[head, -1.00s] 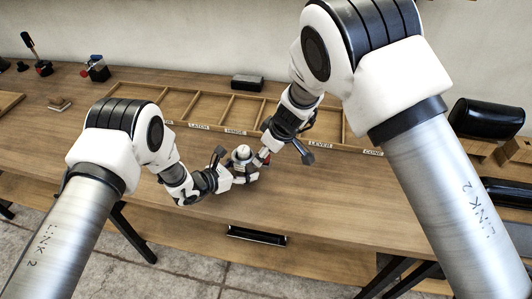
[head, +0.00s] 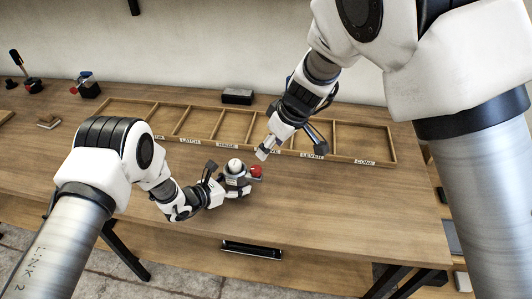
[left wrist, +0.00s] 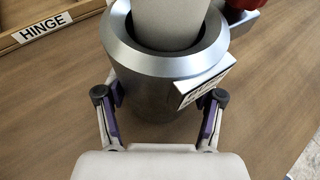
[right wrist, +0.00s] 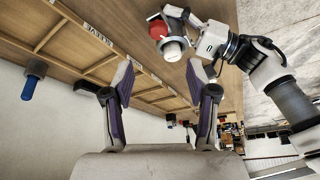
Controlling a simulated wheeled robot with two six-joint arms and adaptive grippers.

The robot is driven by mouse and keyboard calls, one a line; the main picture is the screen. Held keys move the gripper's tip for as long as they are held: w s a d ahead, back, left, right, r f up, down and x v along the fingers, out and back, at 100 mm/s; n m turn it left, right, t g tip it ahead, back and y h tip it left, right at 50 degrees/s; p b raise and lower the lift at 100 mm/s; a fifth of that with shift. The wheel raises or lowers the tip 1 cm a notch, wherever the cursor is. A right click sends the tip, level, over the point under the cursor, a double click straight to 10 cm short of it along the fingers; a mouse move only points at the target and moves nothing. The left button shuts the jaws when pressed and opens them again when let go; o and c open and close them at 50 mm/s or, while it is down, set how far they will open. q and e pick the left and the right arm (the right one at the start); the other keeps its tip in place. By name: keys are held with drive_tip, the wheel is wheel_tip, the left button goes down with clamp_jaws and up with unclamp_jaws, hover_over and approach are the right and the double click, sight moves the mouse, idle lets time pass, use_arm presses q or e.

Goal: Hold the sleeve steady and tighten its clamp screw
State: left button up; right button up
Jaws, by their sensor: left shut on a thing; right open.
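The sleeve (head: 236,181) is a grey metal cylinder around a pale upright post (head: 235,164), on the wooden table. A red knob (head: 256,171) sticks out from its right side; it also shows at the top right of the left wrist view (left wrist: 243,4). My left gripper (head: 222,186) is shut on the sleeve, with one finger on each side of the sleeve body (left wrist: 150,105) in the left wrist view. My right gripper (right wrist: 160,80) is open and empty. It is raised beyond the sleeve, apart from the red knob (right wrist: 157,28).
A shallow wooden tray (head: 212,124) with labelled compartments lies behind the sleeve. A dark block (head: 237,96) stands behind it. Small tools (head: 86,85) stand at the far left. The table front right of the sleeve is clear.

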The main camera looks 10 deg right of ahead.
drive_tip(key=w+a+r+m+g+y, duration=0.1)
drive_tip(key=a+r+m+g+y, duration=0.25)
drive_tip(key=m, duration=0.55)
drive_tip(key=a+r+m+g+y, duration=0.1)
drive_tip(key=a+r+m+y, duration=0.25)
drive_tip(key=m+y, duration=0.45)
drive_tip(key=w+d+f+m+t+y, duration=0.1)
drive_tip(key=w+d+f+m+y, duration=0.25)
drive_tip(key=d+f+m, duration=0.35)
drive_tip(key=m+t, duration=0.3)
drive_tip(key=m, duration=0.1)
approach(256, 169)
drive_tip(key=a, duration=0.6)
drive_tip(key=w+a, duration=0.1)
drive_tip(key=a, duration=0.2)
drive_tip(key=shift+w+a+f, duration=0.1)
drive_tip(key=shift+w, duration=0.05)
drive_tip(key=shift+a, duration=0.4)
drive_tip(key=shift+w, duration=0.1)
